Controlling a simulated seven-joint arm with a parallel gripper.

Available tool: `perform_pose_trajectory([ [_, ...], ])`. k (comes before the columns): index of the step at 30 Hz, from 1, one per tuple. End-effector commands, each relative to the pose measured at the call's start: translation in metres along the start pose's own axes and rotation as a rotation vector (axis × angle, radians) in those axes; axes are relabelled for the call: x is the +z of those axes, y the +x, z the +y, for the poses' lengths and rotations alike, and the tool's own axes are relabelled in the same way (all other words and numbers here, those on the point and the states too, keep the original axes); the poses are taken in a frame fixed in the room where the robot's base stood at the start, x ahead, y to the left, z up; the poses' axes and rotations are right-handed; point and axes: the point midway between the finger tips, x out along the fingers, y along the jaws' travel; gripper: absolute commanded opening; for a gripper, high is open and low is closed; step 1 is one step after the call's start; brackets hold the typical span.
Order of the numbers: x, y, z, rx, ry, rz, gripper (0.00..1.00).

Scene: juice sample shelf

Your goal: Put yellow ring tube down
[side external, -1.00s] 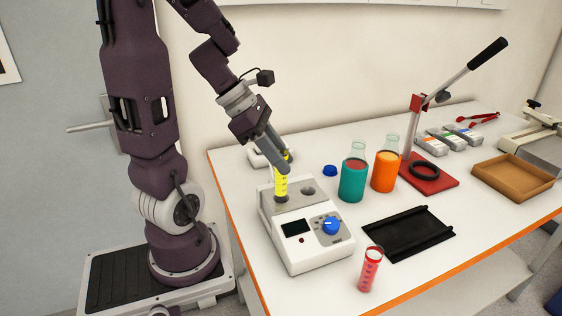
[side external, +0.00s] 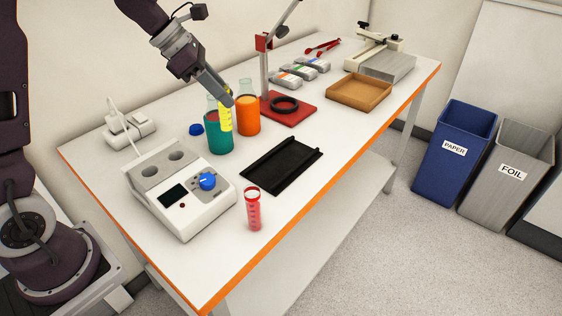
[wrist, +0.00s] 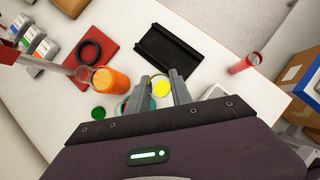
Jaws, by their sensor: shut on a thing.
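My gripper (side external: 226,98) is shut on the yellow ring tube (side external: 226,118) and holds it upright in the air. In the side external view the tube shows in front of the teal bottle (side external: 215,138) and beside the orange bottle (side external: 247,122). In the wrist view the round yellow top of the tube (wrist: 161,88) sits between my two fingertips (wrist: 163,83). The white device (side external: 195,206) stands at the left front with two empty round wells in its top. The black tray (side external: 282,168) lies flat and empty to the right of the device.
A red tube (side external: 253,212) stands upright near the front edge. A blue cap (side external: 196,129) lies behind the device. A red stand base (side external: 288,110) with a black ring and a brown tray (side external: 360,92) are farther right. Bare tabletop surrounds the black tray.

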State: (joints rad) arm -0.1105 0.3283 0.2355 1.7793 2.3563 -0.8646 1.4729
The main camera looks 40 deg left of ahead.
Motion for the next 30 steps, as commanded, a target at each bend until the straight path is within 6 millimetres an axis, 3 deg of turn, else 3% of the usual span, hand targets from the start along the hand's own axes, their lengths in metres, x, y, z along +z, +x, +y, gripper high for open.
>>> perform_pose_trajectory([
  [1, 0.023, 0.017, -0.002, -0.015, 0.026, 0.001, 0.0],
  [4, 0.063, 0.046, -0.009, -0.034, 0.059, -0.001, 0.0],
  [7, 0.089, 0.064, -0.018, -0.046, 0.08, -0.005, 0.0],
  [10, 0.101, 0.075, -0.023, -0.052, 0.088, -0.006, 0.0],
  [24, 0.051, 0.153, -0.024, -0.055, 0.088, -0.006, 0.0],
  [30, 0.048, 0.159, -0.024, -0.052, 0.091, -0.008, 0.0],
])
